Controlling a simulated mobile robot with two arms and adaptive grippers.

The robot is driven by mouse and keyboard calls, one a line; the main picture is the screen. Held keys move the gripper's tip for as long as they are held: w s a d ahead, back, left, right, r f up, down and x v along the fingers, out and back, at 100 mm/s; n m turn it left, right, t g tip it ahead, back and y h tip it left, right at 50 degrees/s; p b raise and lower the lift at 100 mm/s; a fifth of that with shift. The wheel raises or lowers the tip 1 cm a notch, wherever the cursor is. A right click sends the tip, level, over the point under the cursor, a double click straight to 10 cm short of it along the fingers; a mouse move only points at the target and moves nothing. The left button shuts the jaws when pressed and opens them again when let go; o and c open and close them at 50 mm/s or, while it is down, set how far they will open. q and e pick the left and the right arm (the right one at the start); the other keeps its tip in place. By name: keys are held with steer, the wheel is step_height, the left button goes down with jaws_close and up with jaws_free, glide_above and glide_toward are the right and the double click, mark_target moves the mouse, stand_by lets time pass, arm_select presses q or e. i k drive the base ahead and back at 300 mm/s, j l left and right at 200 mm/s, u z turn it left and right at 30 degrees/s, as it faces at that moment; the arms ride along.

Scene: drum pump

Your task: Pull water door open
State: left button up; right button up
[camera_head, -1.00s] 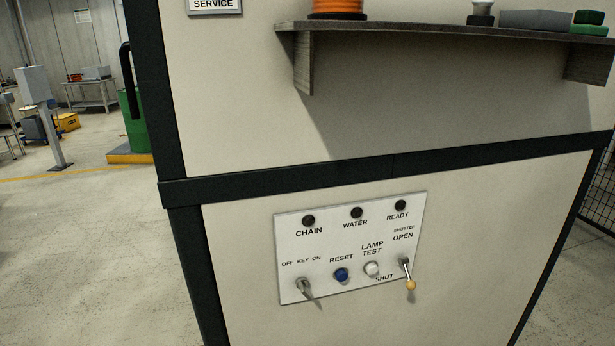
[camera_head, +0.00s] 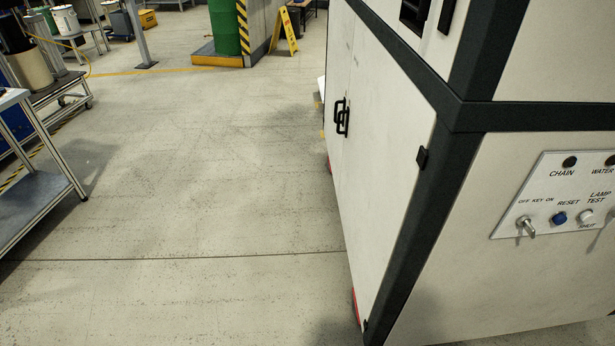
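A tall cream cabinet with dark edge framing stands at the right. Its left side carries cream doors (camera_head: 385,150) with two black handles (camera_head: 342,117) near their meeting edge. The doors look shut. No label on them can be read, so I cannot tell which is the water door. A control panel (camera_head: 570,195) on the cabinet's front has a WATER lamp (camera_head: 611,160), a CHAIN lamp, a key switch and a blue RESET button. Neither of my grippers shows.
The concrete floor (camera_head: 200,200) left of the cabinet is wide and clear. A workbench (camera_head: 40,200) stands at the left edge. A green drum (camera_head: 225,28) and a yellow floor sign (camera_head: 289,31) stand at the back. Red bits show at the cabinet's foot.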

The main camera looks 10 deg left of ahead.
mark_target(388, 119)
steer(key=i+j+u, duration=0.25)
steer(key=i+j, duration=0.7)
steer(key=i, duration=0.15)
